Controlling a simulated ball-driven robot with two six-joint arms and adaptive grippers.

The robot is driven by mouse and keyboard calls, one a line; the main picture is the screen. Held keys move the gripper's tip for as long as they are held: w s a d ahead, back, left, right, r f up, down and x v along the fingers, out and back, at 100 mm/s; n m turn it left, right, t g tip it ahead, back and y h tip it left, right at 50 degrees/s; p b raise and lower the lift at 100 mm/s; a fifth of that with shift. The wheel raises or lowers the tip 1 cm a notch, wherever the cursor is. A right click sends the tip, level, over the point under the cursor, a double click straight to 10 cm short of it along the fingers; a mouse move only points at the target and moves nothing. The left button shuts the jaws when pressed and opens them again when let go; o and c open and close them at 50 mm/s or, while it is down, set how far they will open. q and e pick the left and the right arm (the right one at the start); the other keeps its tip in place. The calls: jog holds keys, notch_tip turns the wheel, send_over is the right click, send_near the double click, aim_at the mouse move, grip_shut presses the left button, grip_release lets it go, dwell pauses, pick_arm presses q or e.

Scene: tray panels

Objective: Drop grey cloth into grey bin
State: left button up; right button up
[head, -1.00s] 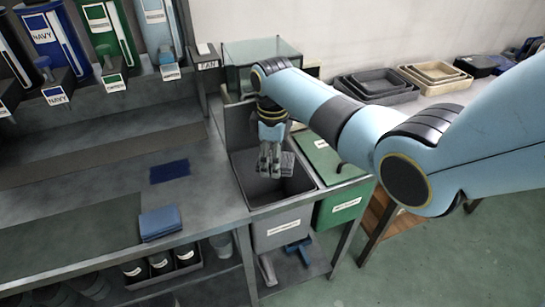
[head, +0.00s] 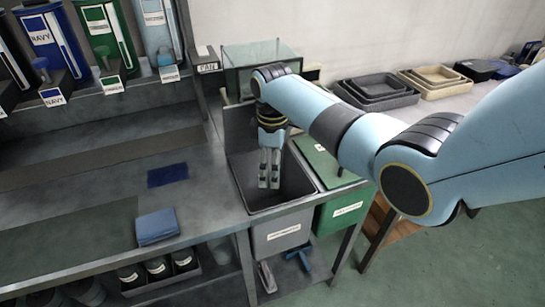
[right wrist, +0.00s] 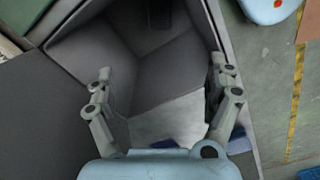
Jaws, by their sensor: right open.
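The grey bin (head: 263,228) with a label on its front is set at the right end of the grey workbench. My right gripper (head: 269,184) points down over the bin's mouth, open, with nothing seen between its fingers. In the right wrist view the open fingers (right wrist: 165,80) stand apart over the bin's inside (right wrist: 125,75). A lighter grey patch (right wrist: 172,122) shows low between the fingers; I cannot tell whether it is the grey cloth or the bin's own surface. The cloth is not clearly seen in the head view. My left gripper is out of view.
A green bin (head: 343,208) stands right beside the grey one. A folded blue cloth (head: 157,226) and a navy patch (head: 168,174) are on the bench (head: 100,200). A glass box (head: 262,58) and stacked trays (head: 378,97) stand behind.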

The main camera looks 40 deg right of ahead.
notch_tip(320, 180, up, 12)
dwell(0.4)
jog(key=shift+f, duration=0.15)
dwell(0.3)
